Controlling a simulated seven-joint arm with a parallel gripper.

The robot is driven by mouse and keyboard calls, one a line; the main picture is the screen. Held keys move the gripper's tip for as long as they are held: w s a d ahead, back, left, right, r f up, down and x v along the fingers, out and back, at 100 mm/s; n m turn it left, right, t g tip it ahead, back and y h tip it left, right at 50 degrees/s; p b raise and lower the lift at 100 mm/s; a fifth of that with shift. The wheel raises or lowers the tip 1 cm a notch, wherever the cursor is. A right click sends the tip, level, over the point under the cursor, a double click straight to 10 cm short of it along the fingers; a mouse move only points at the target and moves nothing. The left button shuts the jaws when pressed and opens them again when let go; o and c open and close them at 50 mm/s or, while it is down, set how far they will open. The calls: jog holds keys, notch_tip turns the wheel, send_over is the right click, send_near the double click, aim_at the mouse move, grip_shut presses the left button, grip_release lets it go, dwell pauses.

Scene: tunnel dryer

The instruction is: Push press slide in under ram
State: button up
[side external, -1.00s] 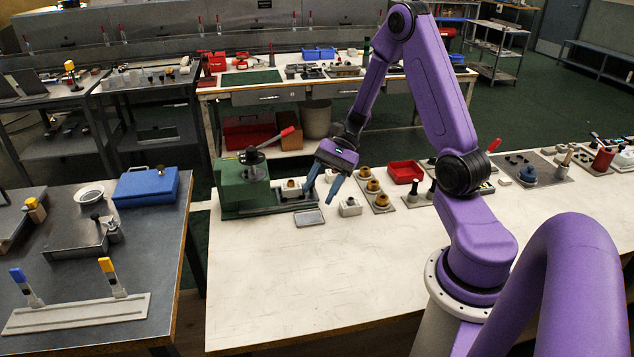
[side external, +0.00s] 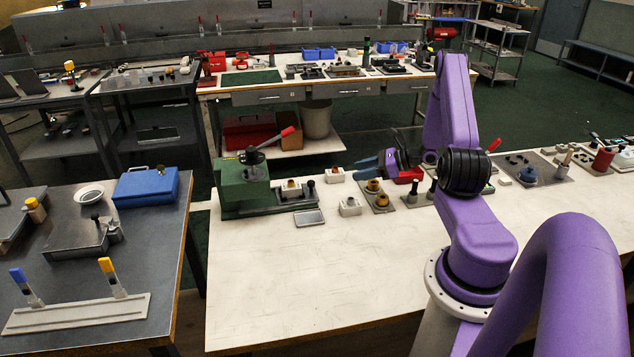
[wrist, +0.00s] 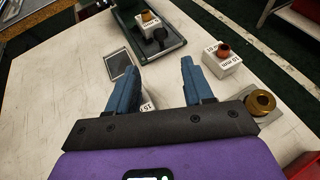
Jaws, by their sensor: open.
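The green press (side external: 243,187) stands at the left end of the white bench, with a red-handled lever (side external: 283,134) on top. Its dark slide (side external: 281,202) sticks out to the right of the green body.
A flat grey plate (side external: 309,217) lies in front of the slide. White blocks (side external: 335,175) (side external: 350,206) and a plate with brass rings (side external: 380,207) stand right of it. A red bin (side external: 408,175) is behind. The bench front is clear.

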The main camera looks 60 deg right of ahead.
aim_at(314, 182)
jog(key=x, duration=1.5)
jog(key=shift+a, duration=0.2)
grip_shut()
